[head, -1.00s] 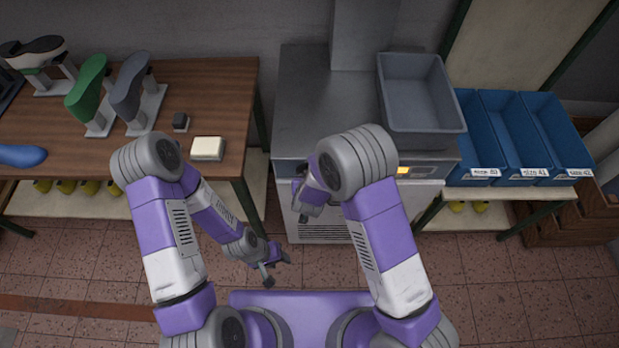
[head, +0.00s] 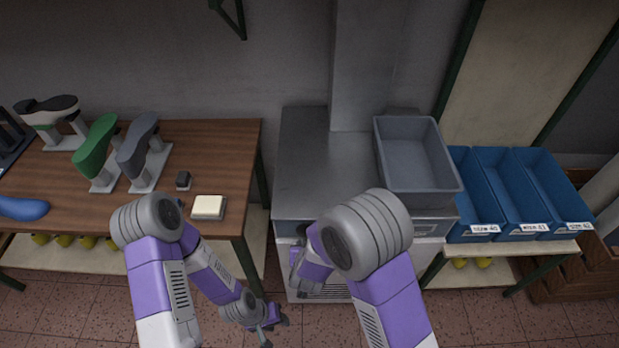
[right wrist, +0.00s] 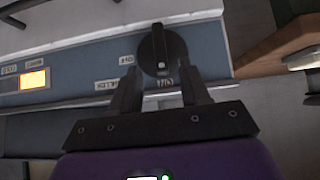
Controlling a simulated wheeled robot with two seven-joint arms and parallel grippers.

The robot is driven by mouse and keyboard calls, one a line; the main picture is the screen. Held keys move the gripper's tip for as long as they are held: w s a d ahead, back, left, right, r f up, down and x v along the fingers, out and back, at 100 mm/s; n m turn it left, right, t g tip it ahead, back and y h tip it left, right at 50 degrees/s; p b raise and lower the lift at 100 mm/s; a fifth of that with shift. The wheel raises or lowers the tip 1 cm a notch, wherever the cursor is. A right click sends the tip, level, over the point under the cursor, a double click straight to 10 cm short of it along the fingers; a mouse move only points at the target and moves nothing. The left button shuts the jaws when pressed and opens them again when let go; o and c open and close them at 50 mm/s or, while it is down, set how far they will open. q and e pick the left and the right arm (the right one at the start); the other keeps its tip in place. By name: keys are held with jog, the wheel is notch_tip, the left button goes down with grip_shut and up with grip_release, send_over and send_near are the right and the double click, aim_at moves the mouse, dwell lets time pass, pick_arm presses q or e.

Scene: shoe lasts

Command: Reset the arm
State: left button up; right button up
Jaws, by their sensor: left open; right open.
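My left gripper (head: 270,330) is low in front of the wooden table, over the floor, open and empty. My right arm bends over the front of the grey metal machine, and its gripper is mostly hidden behind my own arm in the head view. In the right wrist view my right gripper (right wrist: 163,92) is open, its two dark fingers apart on either side of the lower part of a black rotary knob (right wrist: 161,55) on the machine's panel. I cannot tell whether the fingers touch the knob. A lit yellow display (right wrist: 34,80) shows on the same panel.
The wooden table (head: 225,150) at left holds a green last (head: 97,145), a grey last (head: 138,145) and a cream block (head: 208,207). A grey bin (head: 415,150) sits on the machine (head: 300,160). Blue bins (head: 500,190) stand at right.

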jog(key=s+d+f+m+g+y, duration=0.1)
jog(key=s+d+f+g, duration=0.4)
jog(key=s+d+f, duration=0.4)
jog(key=s+f+m+g+y, duration=0.1)
jog(key=s+f+g+y, duration=0.2)
jog(key=s, duration=0.5)
jog(key=shift+s+d+f+m+g, duration=0.35)
jog(key=shift+d+f, duration=0.1)
jog(key=shift+f, duration=0.3)
